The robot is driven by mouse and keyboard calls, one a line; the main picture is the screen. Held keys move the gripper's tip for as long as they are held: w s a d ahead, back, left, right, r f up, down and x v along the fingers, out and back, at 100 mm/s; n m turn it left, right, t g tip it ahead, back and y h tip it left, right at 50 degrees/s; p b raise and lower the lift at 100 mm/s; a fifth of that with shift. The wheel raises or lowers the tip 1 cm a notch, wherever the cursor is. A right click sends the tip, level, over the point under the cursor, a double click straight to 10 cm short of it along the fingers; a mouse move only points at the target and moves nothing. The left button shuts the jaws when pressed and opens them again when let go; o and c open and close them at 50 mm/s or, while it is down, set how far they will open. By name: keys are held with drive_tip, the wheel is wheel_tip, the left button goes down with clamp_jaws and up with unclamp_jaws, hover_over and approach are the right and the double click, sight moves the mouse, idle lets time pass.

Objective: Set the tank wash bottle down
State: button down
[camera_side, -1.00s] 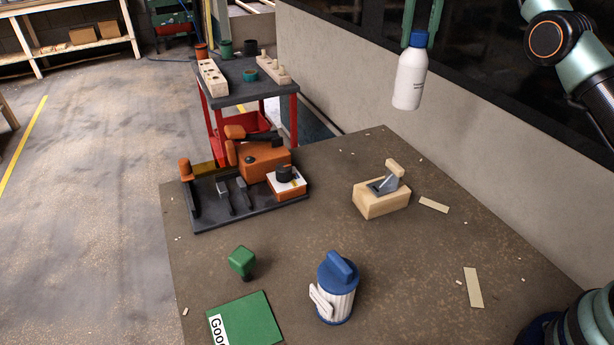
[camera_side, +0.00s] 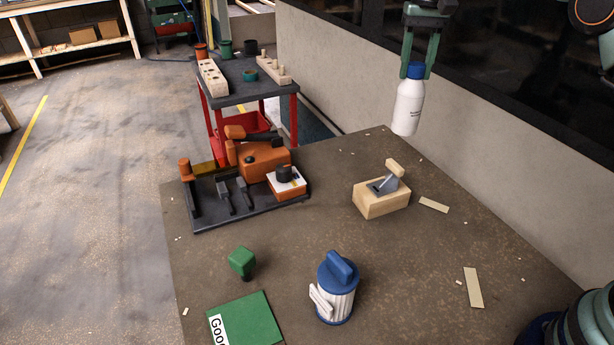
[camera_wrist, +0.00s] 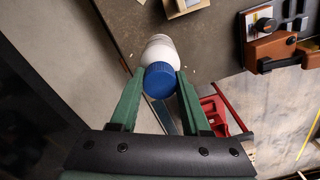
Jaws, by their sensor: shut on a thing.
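The tank wash bottle (camera_side: 408,107) is white with a blue cap and dark lettering. My gripper (camera_side: 415,70) is shut on its cap from above and holds it upright or nearly so, in the air near the far right edge of the table (camera_side: 300,240). In the wrist view the green fingers (camera_wrist: 160,83) grip both sides of the blue cap, and the white bottle body (camera_wrist: 160,50) shows beyond it.
A wooden hand plane (camera_side: 381,196) stands on the table below the bottle. An orange tool on a dark tray (camera_side: 235,205) is at the left. A blue-and-white canister (camera_side: 337,290), a green block (camera_side: 242,261) and a green sign (camera_side: 245,320) are in front. The table's middle is mostly clear.

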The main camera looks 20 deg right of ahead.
sight(405, 123)
wheel_tip(405, 123, down, 13)
drive_tip(key=shift+f, duration=0.2)
idle(0.3)
drive_tip(key=shift+f, duration=0.1)
drive_tip(key=shift+c, duration=1.8)
unclamp_jaws()
